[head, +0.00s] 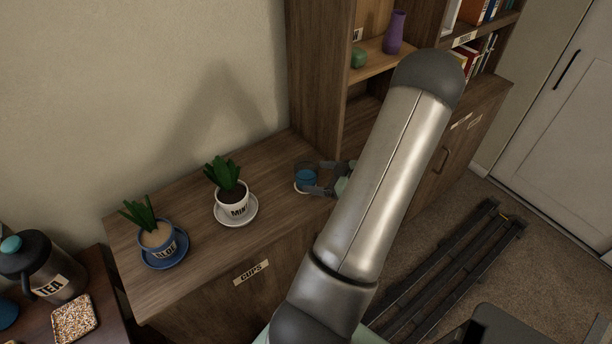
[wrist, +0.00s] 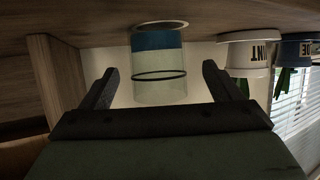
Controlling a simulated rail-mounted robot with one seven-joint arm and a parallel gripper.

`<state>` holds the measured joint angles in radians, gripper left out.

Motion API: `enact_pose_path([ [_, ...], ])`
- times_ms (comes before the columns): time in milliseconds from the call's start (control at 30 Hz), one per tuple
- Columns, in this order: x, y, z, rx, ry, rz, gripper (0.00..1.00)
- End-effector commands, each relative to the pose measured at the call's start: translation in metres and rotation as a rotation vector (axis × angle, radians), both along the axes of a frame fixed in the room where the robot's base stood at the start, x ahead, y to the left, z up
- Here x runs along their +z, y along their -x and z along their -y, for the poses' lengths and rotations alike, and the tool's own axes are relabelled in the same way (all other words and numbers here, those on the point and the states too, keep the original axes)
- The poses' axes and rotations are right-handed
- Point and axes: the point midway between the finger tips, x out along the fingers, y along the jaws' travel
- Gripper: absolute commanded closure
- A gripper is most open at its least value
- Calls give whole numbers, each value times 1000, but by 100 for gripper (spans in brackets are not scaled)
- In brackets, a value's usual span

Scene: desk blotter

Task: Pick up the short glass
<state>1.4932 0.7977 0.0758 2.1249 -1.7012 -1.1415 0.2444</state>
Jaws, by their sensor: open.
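The short glass (head: 305,174) is clear with a blue part and stands on the wooden cabinet top, over a pale saucer or coaster (head: 302,190). In the wrist view, which looks upside down, the glass (wrist: 158,88) shows a blue band toward its base and a dark ring around it. My gripper (head: 315,179) is open, low over the cabinet top, with its fingers pointing at the glass. In the wrist view the glass lines up between the two dark fingers (wrist: 160,72), with a gap on each side. I cannot tell how far the fingers reach around it.
A white MINT pot (head: 238,209) with a plant and a blue pot (head: 158,240) with a plant stand on saucers to the left. A tall shelf unit (head: 318,75) rises right behind the glass. A TEA jar (head: 62,283) stands at far left.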

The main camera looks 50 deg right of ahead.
Motion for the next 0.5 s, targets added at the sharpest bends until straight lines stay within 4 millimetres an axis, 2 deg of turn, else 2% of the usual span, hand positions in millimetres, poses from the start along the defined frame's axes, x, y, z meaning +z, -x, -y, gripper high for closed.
enact_pose_path([
  [167, -4, -9, -1, 1, -1, 1, 16],
  [400, -18, -41, -4, 1, -2, 1, 16],
  [500, -21, -49, -5, 0, -1, 1, 16],
])
